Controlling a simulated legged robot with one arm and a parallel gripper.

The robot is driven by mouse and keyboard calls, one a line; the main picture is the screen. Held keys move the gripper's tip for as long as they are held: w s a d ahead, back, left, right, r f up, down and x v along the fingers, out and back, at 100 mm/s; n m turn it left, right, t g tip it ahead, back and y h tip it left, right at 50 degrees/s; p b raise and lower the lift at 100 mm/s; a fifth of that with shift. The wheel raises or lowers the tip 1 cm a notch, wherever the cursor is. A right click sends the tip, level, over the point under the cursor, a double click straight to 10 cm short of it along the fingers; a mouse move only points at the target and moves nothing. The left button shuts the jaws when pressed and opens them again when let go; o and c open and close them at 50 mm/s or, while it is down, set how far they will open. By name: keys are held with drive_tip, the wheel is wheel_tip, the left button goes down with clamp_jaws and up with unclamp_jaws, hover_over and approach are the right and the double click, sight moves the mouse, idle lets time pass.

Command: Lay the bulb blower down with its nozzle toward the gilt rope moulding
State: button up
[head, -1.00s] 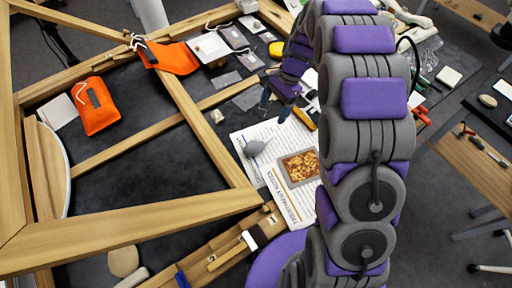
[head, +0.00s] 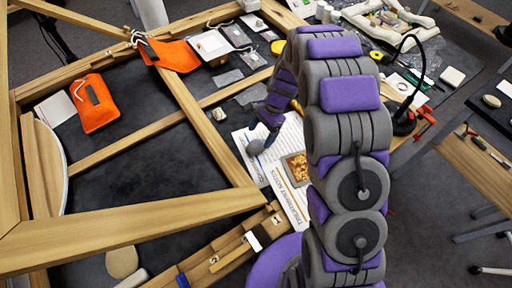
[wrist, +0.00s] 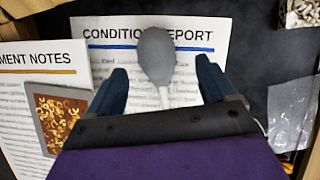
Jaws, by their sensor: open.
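The grey bulb blower (head: 255,147) lies on the printed sheets in the head view, partly hidden by my gripper (head: 266,130). In the wrist view its round bulb (wrist: 157,55) is at the top centre, on the condition report sheet (wrist: 215,35). Its pale nozzle (wrist: 164,97) points down the picture, toward my palm. My gripper (wrist: 160,70) is open, one finger on each side of the blower, with visible gaps. A framed gilt-patterned panel (wrist: 60,118) lies left of it, also in the head view (head: 296,168). I cannot identify a rope moulding with certainty.
A treatment notes sheet (wrist: 22,60) lies under the panel. A large wooden frame (head: 130,232) with crossbars fills the left. Orange pouches (head: 95,103) lie on the dark surface. A clear bag (wrist: 290,105) lies right of the blower in the wrist view.

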sight(259, 142)
drive_tip(key=shift+s+a+f, duration=0.15)
drive_tip(key=shift+f, duration=0.3)
drive_tip(key=x, duration=0.1)
drive_tip(key=b+x, duration=0.1)
drive_tip(key=x, duration=0.2)
drive_tip(key=shift+d+f, duration=0.1)
drive_tip(key=shift+d, duration=0.25)
drive_tip(key=shift+c, duration=0.3)
drive_tip(key=shift+a, duration=0.2)
drive_tip(key=c, duration=0.4)
drive_tip(key=shift+d, duration=0.1)
drive_tip(key=c, duration=0.8)
